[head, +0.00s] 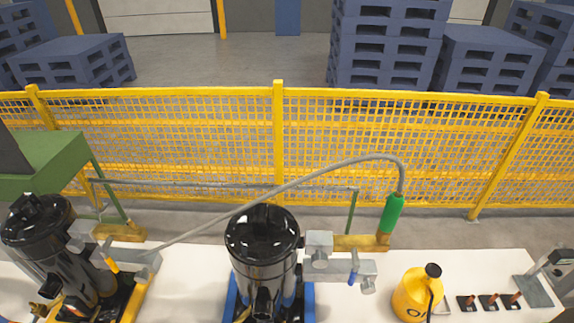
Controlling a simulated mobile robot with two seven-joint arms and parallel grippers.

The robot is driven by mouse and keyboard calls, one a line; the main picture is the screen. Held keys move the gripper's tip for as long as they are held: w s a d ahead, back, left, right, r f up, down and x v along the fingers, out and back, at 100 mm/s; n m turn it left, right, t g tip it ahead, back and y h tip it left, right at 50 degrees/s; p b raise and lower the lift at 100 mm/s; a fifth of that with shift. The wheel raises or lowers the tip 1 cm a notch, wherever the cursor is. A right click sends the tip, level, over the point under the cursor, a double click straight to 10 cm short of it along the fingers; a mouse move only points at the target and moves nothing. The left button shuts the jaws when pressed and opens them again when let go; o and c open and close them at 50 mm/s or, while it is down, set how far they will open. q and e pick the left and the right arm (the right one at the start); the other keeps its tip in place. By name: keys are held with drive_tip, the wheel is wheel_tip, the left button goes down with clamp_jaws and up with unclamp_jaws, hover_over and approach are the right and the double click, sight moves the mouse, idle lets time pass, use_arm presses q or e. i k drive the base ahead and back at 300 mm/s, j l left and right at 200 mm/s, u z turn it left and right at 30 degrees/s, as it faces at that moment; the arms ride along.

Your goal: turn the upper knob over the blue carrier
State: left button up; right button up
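The blue carrier (231,295) stands on the white surface at the front middle, under a black compressor (262,240) that hides most of it. To the compressor's right is a grey valve block (320,241) with a small round grey part, probably the upper knob (320,263), on its near side. A second grey block (340,270) with a blue lever (353,276) sits lower and to the right, with another round grey part (368,287) at its end. Which way the knob is turned is too small to tell. Neither gripper shows.
A second black compressor (42,240) on a yellow carrier (135,292) stands left. A grey hose (300,181) arches over to a green handle (392,212). A yellow oil can (411,296) and several small black holders (489,302) stand right. A yellow mesh fence (400,140) runs behind.

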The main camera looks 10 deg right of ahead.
sight(319, 259)
drive_tip(key=k+l+u, duration=0.25)
drive_tip(key=l, duration=0.35)
drive_tip(key=k+l+u, duration=0.3)
drive_tip(key=k+l, duration=0.2)
drive_tip(key=i+j, duration=0.15)
drive_tip(key=j, duration=0.2)
drive_tip(key=i+j, duration=0.2)
drive_tip(key=j, duration=0.15)
drive_tip(key=i+j, duration=0.15)
drive_tip(key=j, duration=0.2)
drive_tip(key=u, duration=0.05)
